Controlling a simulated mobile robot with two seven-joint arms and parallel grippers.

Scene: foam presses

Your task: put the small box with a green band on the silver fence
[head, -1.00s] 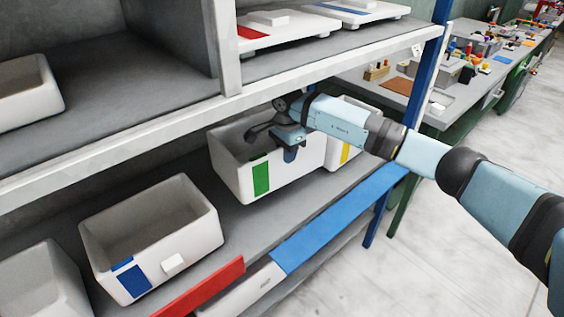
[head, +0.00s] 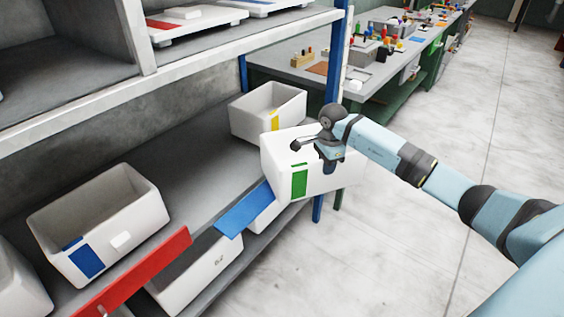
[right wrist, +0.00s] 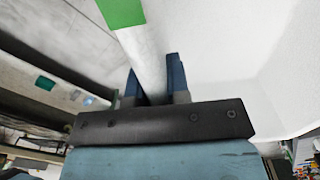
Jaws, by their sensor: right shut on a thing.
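The white box with a green band (head: 276,166) is held by my right gripper (head: 328,158), in front of the lower shelf's right end and overlapping the blue strip's end in the picture. It looks roughly level. In the right wrist view the two fingers (right wrist: 157,75) straddle the box's wall (right wrist: 152,62), near the green band (right wrist: 122,11). The box's inside is partly hidden by the gripper. I cannot make out a silver fence in these frames. My left gripper is not in view.
On the lower shelf stand a box with a yellow band (head: 262,104) and a box with a blue band (head: 120,215). A red strip (head: 135,272) and a blue strip (head: 243,210) lie along the front edge. The floor (head: 410,240) at right is clear.

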